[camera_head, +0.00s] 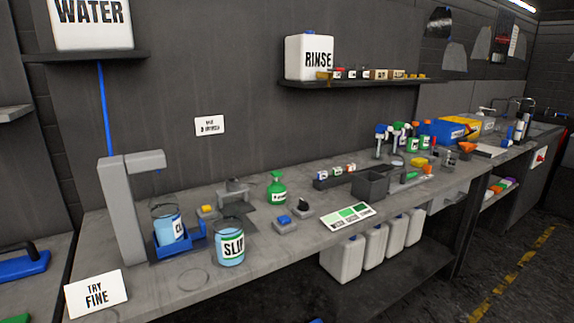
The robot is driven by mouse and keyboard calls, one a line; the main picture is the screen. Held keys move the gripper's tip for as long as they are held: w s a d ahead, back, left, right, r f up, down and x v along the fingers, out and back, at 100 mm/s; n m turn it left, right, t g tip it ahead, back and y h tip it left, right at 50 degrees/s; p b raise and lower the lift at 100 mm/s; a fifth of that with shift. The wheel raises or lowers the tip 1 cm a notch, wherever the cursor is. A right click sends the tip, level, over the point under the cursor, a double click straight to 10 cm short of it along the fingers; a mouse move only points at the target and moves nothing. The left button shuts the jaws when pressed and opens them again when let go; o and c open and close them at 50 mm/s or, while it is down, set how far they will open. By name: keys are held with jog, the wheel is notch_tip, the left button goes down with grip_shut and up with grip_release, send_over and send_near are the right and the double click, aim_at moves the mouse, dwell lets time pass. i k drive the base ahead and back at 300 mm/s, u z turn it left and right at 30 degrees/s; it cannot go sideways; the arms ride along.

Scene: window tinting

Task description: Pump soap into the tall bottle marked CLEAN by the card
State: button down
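A clear container of light blue liquid with a partly hidden label starting "CL" (168,227) stands in a blue holder (195,240) under the grey dispenser arm (142,162). I cannot tell whether the rest of its label reads CLEAN. A similar container marked SLIP (230,245) stands to its right on the bench. A green bottle (277,188) with a white label stands behind, near the wall. A card with green shaded patches (346,215) lies further right on the bench. My gripper is not in view.
Small blocks with yellow (207,211), blue (284,222) and black (303,206) tops sit on the grey bench (262,279). A grey open box (370,186) and several spray bottles stand farther right. The front bench strip is mostly clear.

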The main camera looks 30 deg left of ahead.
aim_at(275, 173)
jog(key=u, duration=0.25)
jog(key=i, duration=0.8)
jog(key=u, duration=1.35)
jog(key=i, duration=0.85)
jog(key=u, duration=0.9)
